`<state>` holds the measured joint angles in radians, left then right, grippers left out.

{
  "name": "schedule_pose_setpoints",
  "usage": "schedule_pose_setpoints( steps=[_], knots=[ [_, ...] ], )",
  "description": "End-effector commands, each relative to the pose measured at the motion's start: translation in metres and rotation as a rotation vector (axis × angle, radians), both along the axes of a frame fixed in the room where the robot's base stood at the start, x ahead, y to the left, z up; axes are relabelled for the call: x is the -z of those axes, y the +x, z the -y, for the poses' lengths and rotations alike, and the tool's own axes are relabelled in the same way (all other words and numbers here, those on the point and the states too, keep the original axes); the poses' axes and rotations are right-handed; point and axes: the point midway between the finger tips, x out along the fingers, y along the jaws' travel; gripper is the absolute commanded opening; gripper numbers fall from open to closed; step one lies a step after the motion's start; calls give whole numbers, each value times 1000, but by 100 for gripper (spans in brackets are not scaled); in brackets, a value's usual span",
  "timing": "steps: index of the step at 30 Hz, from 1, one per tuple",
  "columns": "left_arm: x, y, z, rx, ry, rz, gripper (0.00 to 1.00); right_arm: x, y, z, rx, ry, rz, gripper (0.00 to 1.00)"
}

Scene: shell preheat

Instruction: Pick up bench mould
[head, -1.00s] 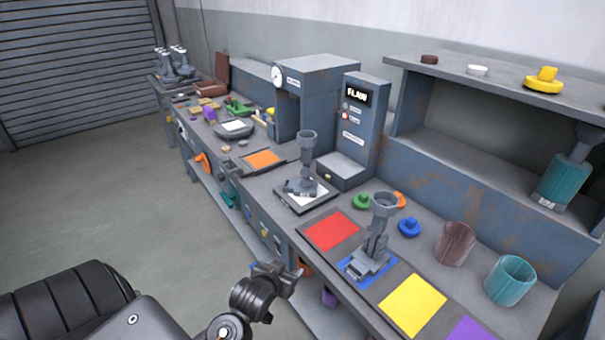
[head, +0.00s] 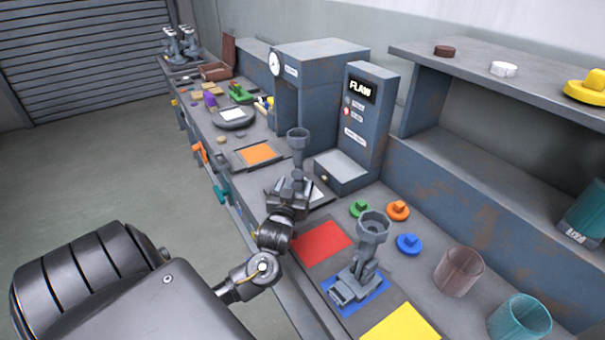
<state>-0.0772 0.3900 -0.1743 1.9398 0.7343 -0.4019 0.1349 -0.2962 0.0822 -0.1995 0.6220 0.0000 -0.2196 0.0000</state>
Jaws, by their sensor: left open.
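One grey mould (head: 297,139) with a round cup on top stands on a white-topped plate (head: 318,195) in front of the display box. My left gripper (head: 290,186) is open and reaches in from the lower left at this mould's lower part. It hides most of the mould's base, and I cannot tell whether it touches it. A second grey mould (head: 370,232) of the same kind stands upright on a blue square (head: 366,300), to the right of my gripper. My right gripper is not in view.
A red square (head: 320,243) and a yellow square (head: 400,325) lie on the bench. Green (head: 359,208), orange (head: 398,210) and blue (head: 408,244) knobbed pieces lie behind the second mould. A box reading FLAW (head: 362,125) and a gauge cabinet (head: 320,85) stand behind. Brown (head: 459,272) and teal (head: 520,320) cups stand right.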

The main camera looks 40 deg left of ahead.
Motion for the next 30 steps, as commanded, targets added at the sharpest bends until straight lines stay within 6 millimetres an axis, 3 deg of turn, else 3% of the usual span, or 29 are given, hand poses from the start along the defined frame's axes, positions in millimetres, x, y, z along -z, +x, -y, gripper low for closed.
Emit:
schedule_pose_setpoints(
  steps=[6,10,16,30],
  knots=[
    [-2,25,-19,-8,4,-1,64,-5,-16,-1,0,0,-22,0],
    [-1,39,-27,-5,3,-2,64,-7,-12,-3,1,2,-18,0],
    [0,46,-29,-3,0,-1,64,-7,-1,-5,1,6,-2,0],
    [-2,89,-55,-1,0,-4,64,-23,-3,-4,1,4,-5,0]
  ],
)
